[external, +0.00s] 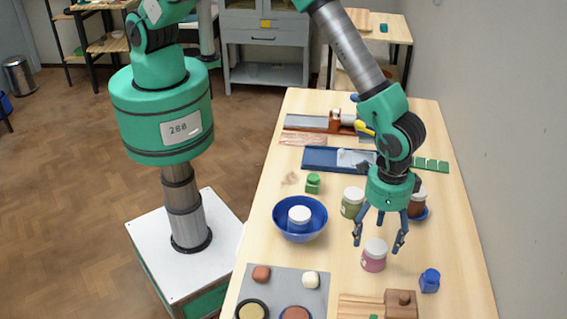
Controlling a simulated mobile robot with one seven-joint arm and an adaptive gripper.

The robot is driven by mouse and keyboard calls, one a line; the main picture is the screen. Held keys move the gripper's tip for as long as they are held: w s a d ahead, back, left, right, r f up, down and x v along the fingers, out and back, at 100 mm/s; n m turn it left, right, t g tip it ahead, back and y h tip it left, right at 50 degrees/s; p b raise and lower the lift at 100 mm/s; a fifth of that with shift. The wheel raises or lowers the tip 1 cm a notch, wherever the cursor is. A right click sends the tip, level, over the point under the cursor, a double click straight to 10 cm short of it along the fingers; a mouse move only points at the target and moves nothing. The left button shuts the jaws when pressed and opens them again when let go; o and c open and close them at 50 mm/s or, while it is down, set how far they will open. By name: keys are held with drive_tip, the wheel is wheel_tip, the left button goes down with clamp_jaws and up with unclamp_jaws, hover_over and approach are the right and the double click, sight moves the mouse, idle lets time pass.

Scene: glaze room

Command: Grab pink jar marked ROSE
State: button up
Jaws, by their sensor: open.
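A pink jar (373,259) with a pale lid stands upright on the wooden table. Its label is too small to read here. My gripper (378,246) is open and points down over the jar, with its fingers spread to either side of the jar's upper part. The fingers look apart from the jar, but I cannot tell the exact height or depth between them.
An olive jar (352,204) and a brown jar (417,205) stand behind my gripper. A blue bottle (429,281) is to the right, a wooden block (400,304) in front. A blue bowl (284,231) holding a white-lidded jar is left.

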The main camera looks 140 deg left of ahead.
sight(375, 246)
drive_tip(key=shift+f, duration=1.7)
drive_tip(key=shift+f, duration=0.2)
drive_tip(key=shift+a+f+p, duration=0.15)
drive_tip(key=shift+f+p, duration=0.45)
drive_tip(key=shift+f, duration=1.8)
drive_tip(key=c, duration=1.4)
